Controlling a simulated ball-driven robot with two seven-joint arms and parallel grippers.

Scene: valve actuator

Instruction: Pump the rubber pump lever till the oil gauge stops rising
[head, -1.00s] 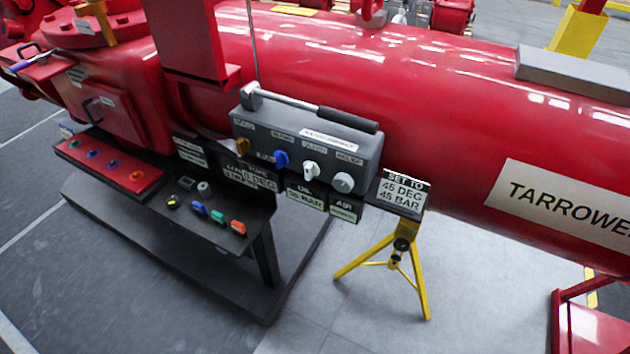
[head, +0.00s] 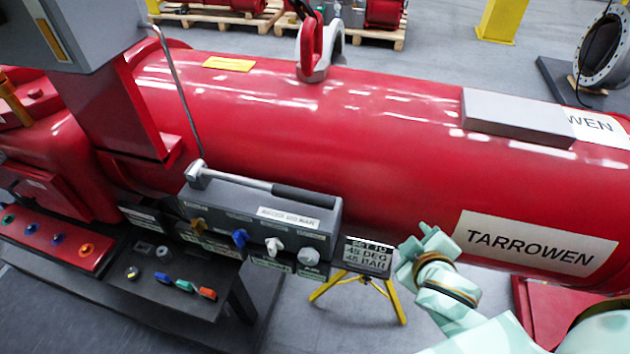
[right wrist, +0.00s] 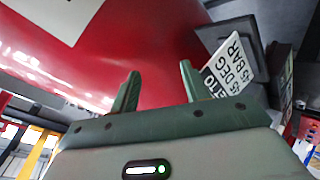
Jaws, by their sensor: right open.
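The pump lever is a metal rod with a black rubber grip (head: 304,196). It lies along the top of the grey control box (head: 255,212), its pivot at the box's left end. Several knobs line the box's front, and dark label plates hang below; I cannot read an oil value there. My right gripper (head: 420,245) is to the right of the box, beside the "SET TO 45 DEG 45 BAR" sign (head: 368,257), apart from the lever. The right wrist view shows its two green fingers (right wrist: 158,92) apart and empty, with the sign at the right. My left gripper is not in view.
The big red cylinder (head: 330,130) with a TARROWEN plate (head: 530,245) runs behind the box. A yellow tripod (head: 390,300) stands under the sign. A red button panel (head: 50,240) and a dark bench with several coloured knobs (head: 150,300) lie to the left.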

